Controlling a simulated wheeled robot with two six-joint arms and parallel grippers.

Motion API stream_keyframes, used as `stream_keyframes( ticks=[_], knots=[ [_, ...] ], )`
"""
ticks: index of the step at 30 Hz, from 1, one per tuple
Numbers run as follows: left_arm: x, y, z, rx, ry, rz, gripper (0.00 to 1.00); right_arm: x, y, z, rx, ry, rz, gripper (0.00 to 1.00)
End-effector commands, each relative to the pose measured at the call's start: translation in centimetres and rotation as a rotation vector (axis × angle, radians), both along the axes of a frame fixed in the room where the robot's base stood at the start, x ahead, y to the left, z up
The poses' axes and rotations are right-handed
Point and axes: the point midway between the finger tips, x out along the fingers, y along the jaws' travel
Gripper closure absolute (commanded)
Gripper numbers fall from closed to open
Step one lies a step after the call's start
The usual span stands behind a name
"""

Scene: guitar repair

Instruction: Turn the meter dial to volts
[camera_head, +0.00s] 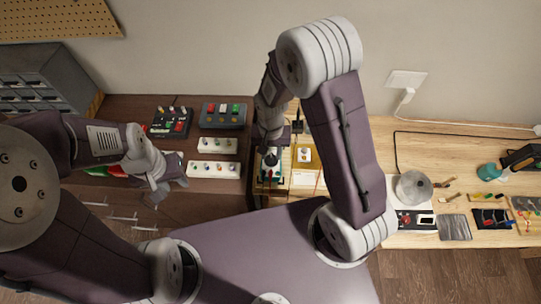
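No meter dial or volts marking can be read at this size. A yellow device (305,157) with a pale block on it stands on the bench near the middle; it may be the meter, but I cannot tell. My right gripper (270,160) points down just left of it, over a dark green item (262,182) that it partly hides. Whether its fingers touch anything or are shut is too small to tell. My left gripper (163,187) is left of the bench, near the front edge of the dark cabinet, apart from the yellow device. Its finger gap is unclear.
Several pedals, including a black one (170,121) and a grey one (222,115), and white button boxes (213,169) stand on the dark cabinet top. A round grey container (413,187), a tool with a teal part (490,171) and small parts lie on the right bench.

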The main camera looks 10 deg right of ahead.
Motion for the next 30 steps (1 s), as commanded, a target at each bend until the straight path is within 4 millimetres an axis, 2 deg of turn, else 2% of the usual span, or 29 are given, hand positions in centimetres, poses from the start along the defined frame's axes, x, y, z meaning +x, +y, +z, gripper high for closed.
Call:
stream_keyframes(
  ticks=[3, 6, 14, 18, 30],
  knots=[
    [0.0, 0.0, 0.2, 0.000, 0.000, 0.000, 0.64, -0.1, 0.0, -1.8, -0.001, 0.003, 0.000, 0.67],
    [0.0, 0.0, 0.2, 0.000, 0.000, 0.000, 0.64, 0.0, 0.0, -2.6, 0.000, 0.001, 0.000, 0.67],
    [0.0, 0.0, 0.2, 0.000, 0.000, 0.000, 0.64, 0.0, 0.0, -2.8, 0.001, -0.001, 0.000, 0.67],
    [0.0, 0.0, 0.2, 0.000, 0.000, 0.000, 0.64, 0.0, 0.0, -2.8, 0.001, -0.001, 0.000, 1.00],
    [0.0, 0.0, 0.2, 0.000, 0.000, 0.000, 0.64, 0.0, 0.0, -2.8, 0.001, -0.001, -0.005, 1.00]
  ],
)
